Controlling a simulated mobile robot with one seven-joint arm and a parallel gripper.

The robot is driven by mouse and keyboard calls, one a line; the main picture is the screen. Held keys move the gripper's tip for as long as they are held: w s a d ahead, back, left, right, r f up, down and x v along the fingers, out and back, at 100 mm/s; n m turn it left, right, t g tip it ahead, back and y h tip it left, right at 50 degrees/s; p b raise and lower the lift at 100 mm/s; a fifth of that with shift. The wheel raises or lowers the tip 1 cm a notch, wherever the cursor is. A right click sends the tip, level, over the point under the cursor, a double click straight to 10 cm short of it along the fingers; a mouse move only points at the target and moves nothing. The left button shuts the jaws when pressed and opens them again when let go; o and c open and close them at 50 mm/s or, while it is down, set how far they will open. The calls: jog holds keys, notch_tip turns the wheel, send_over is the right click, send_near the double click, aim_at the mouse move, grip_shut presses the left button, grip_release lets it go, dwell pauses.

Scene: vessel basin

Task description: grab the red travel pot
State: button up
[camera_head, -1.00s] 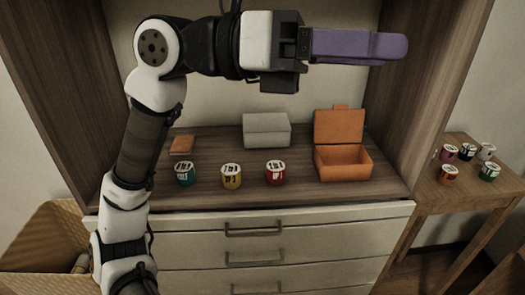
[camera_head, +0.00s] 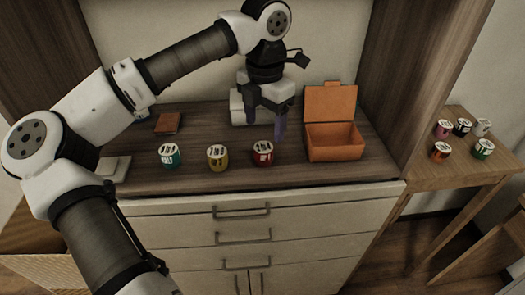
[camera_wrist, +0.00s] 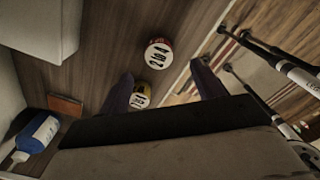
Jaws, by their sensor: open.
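The red travel pot (camera_head: 262,154) stands upright on the wooden cabinet top, right of the yellow pot (camera_head: 217,157) and the teal pot (camera_head: 169,156). It also shows in the wrist view (camera_wrist: 158,55), lying beyond the fingertips. My gripper (camera_head: 267,125) is open and empty, pointing down behind and above the red pot in the head view. In the wrist view its two purple fingers (camera_wrist: 163,85) are spread apart, with part of the yellow pot (camera_wrist: 140,95) showing near the left finger.
An open orange box (camera_head: 335,154) stands close to the right of the red pot. A light grey box (camera_head: 237,108) sits behind my gripper. A brown block (camera_head: 168,123) lies at the back left. A blue-and-white bottle (camera_wrist: 40,132) shows in the wrist view. Several pots stand on the side table (camera_head: 462,168).

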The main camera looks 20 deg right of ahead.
aim_at(264, 147)
notch_tip(264, 147, down, 8)
jog(key=shift+w+f+p, duration=0.1)
jog(key=shift+p, duration=0.95)
jog(key=c, duration=1.1)
jog(key=shift+o, duration=0.2)
